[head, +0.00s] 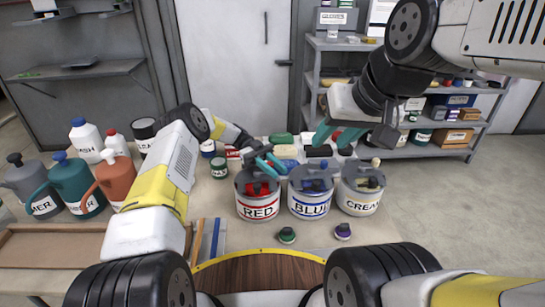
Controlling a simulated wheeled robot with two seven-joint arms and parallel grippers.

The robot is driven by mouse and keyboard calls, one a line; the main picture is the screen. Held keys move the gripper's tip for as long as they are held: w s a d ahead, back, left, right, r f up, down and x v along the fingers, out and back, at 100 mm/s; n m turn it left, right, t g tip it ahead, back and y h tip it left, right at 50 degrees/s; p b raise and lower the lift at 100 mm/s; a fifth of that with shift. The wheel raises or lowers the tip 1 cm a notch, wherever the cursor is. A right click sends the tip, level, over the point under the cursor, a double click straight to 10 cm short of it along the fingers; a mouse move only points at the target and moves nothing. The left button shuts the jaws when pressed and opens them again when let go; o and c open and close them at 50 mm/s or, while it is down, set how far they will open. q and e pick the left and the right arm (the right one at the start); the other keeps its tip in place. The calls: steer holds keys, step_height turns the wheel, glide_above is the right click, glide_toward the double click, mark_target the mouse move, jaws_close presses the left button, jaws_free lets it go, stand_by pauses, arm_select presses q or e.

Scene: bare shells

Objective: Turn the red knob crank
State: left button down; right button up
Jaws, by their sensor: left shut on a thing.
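A grey can labelled RED (258,208) stands on the table, with a grey lid and a red crank part (257,188) on top. My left gripper (268,163) is over this can, its teal fingers shut on the crank's knob; the fingers largely hide the knob. Beside it stand a can labelled BLUE (310,206) and a can labelled CREAM (359,204), each with a grey lid and a coloured crank part. My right gripper (337,136) hangs above and behind the blue and cream cans, its teal fingers apart and empty.
Grey, teal and orange jugs (74,183) and white bottles (86,139) stand at the left. Small jars and coloured blocks line the table behind the cans. Green (287,236) and purple (342,231) knobs lie in front. A loaded shelf (440,152) stands behind at the right.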

arm_select(q)
steer(key=c, duration=1.2)
jaws_free()
steer(key=shift+c, duration=0.2)
steer(key=shift+w+n+h, duration=0.1)
steer(key=shift+n+h, duration=0.2)
